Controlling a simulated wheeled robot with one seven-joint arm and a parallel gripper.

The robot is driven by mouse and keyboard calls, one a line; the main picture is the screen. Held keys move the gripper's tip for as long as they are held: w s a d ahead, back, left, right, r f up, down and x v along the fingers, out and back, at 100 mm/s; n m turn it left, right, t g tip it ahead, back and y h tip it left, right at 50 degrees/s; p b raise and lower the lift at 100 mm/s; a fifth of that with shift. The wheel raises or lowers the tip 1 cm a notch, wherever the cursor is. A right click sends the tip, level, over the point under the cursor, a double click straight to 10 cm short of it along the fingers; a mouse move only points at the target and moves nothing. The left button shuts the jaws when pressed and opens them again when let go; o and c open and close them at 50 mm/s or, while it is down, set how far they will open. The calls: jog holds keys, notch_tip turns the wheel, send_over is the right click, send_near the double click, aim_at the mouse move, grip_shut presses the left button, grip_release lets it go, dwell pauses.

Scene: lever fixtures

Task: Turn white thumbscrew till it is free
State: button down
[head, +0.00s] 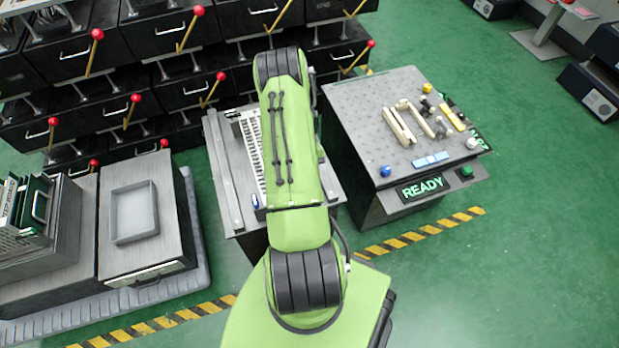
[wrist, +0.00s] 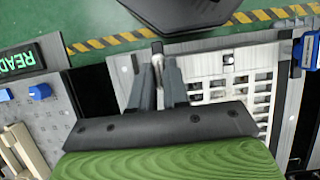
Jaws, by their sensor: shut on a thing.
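The white thumbscrew (wrist: 157,60) shows in the wrist view as a small pale piece between the two grey fingertips of my gripper (wrist: 158,66). My gripper is shut on it, near the edge of the grey fixture. Only its upper end shows; the fingers hide the rest. The white slotted panel (wrist: 235,70) lies just right of the fingers in the wrist view. In the head view my green arm covers my gripper and the thumbscrew, and part of the panel (head: 253,150) shows left of the arm.
A workbench (head: 360,105) with a READY sign (head: 421,187), pale brackets and small knobs stands right of the fixture. Black drawer units with red-tipped levers (head: 97,34) stand behind. A grey tray (head: 134,212) is at left. Green floor is open at right.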

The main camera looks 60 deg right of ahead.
jog(key=c, duration=1.1)
grip_release()
jog(key=p+v, duration=0.4)
jog(key=v, duration=1.1)
jog(key=shift+d+r, duration=0.1)
jog(key=shift+r, duration=0.25)
